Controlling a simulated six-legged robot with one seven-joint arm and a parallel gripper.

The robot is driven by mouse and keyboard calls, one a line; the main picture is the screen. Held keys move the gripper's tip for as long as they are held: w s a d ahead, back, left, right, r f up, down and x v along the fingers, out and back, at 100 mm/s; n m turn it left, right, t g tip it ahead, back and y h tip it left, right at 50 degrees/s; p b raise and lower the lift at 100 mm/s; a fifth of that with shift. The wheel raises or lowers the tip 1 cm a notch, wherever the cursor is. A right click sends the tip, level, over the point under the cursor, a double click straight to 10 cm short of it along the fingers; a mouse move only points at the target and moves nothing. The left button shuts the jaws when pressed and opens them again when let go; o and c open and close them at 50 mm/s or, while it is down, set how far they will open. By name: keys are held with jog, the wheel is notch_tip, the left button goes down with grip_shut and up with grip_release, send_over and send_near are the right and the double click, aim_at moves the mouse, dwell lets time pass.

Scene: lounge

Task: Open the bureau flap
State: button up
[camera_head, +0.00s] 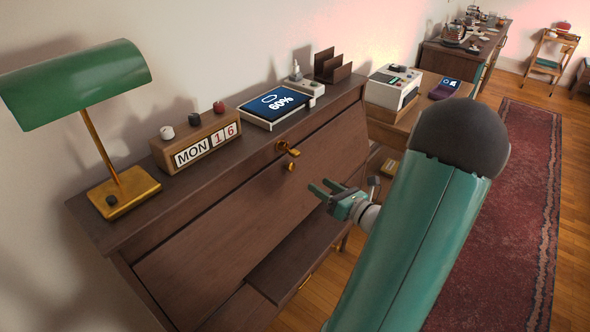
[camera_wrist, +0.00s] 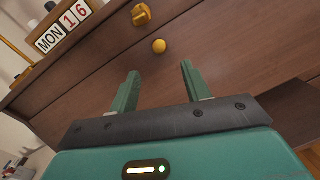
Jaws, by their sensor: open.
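The bureau (camera_head: 345,92) is dark brown wood and stands against the wall. Its sloped flap (camera_head: 225,226) is shut in the head view, and it also fills much of the wrist view (camera_wrist: 215,45). A round brass knob (camera_head: 291,167) sits near the flap's upper edge, with a brass key or catch (camera_head: 287,147) just above it. In the wrist view the knob (camera_wrist: 159,46) and catch (camera_wrist: 141,14) lie beyond my fingertips. My gripper (camera_head: 319,190) is open and empty in front of the flap, apart from the knob. It also shows in the wrist view (camera_wrist: 159,76).
On the bureau top stand a green lamp (camera_head: 78,83), a date block (camera_head: 196,144), a tablet (camera_head: 274,104) and a brown letter rack (camera_head: 331,66). A lower wooden ledge (camera_head: 292,262) juts out below the flap. A side table with a white device (camera_head: 392,88) stands to the right. A red rug (camera_head: 509,205) covers the floor.

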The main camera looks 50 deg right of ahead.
aim_at(293, 168)
jog(key=w, duration=1.1)
jog(key=shift+d, duration=0.15)
grip_shut()
